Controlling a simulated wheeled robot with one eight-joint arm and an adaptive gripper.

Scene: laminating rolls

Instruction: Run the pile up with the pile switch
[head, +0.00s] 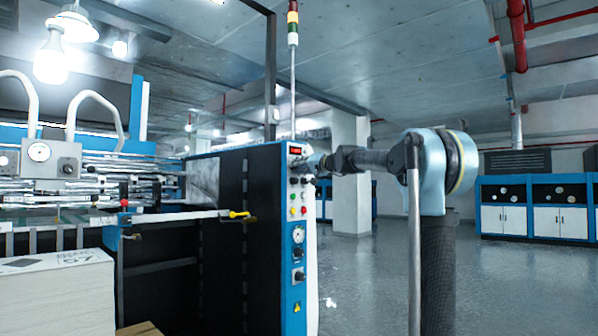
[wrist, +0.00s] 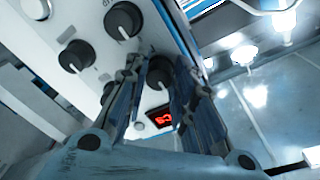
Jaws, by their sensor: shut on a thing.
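The machine's control panel (head: 298,215) is a tall white and blue strip with a red display, knobs and coloured buttons. My gripper (head: 322,163) is at the panel's upper part. In the wrist view my gripper (wrist: 166,78) has its fingers on both sides of a black knob (wrist: 160,71) beside the lit red display (wrist: 159,118), shut on it. Other black knobs (wrist: 76,57) sit nearby; the labels are too small to read, so I cannot tell which is the pile switch. The pile (head: 55,295) is a white stack at lower left.
A yellow-handled lever (head: 240,215) sticks out left of the panel. A signal tower (head: 292,22) rises above the machine. The grey floor (head: 370,285) right of the panel is open, with blue and white cabinets (head: 535,208) at the far right.

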